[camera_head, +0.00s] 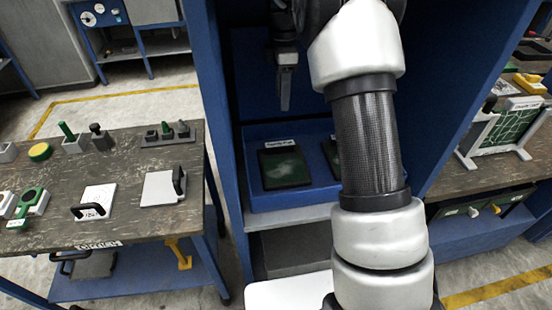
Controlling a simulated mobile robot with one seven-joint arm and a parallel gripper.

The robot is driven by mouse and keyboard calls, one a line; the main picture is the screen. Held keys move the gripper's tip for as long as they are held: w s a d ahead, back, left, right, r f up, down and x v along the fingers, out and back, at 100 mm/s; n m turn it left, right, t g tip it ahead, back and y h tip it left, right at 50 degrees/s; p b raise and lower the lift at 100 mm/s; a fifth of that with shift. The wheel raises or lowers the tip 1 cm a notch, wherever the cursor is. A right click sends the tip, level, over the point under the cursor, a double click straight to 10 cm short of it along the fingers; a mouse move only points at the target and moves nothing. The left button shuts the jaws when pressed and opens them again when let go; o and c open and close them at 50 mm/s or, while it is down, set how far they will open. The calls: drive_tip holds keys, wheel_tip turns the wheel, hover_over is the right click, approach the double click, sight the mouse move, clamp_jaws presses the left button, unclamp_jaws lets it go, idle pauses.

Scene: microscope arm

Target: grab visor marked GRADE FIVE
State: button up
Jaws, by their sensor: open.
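Two dark green visor-like panels lie in the blue tray of the cabinet. The left panel (285,168) has a small white label above it, too small to read. The right panel (333,157) is mostly hidden behind my arm, and I see no label on it. I cannot tell which one is marked GRADE FIVE. My gripper (285,105) hangs inside the cabinet with its fingers down, above and behind the left panel in the picture. It is open and appears empty, seen nearly edge-on.
Blue cabinet walls (220,120) stand close on both sides of my arm. The blue tray's front wall (290,196) rises before the panels. A wooden table (130,160) at left holds several tools and plates. Another bench (450,178) at right holds a framed green board (505,130).

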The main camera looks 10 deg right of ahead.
hover_over(280, 144)
drive_tip(key=f, duration=1.1)
drive_tip(key=shift+d+f, duration=0.25)
drive_tip(key=shift+f, duration=0.05)
drive_tip(key=shift+a+f+p, duration=0.15)
drive_tip(key=shift+f+p, duration=0.05)
drive_tip(key=shift+f, duration=1.3)
drive_tip(key=shift+a+f+p, duration=0.1)
drive_tip(key=shift+f+p, duration=0.05)
drive_tip(key=shift+f, duration=1.35)
drive_tip(key=shift+c, duration=0.4)
clamp_jaws()
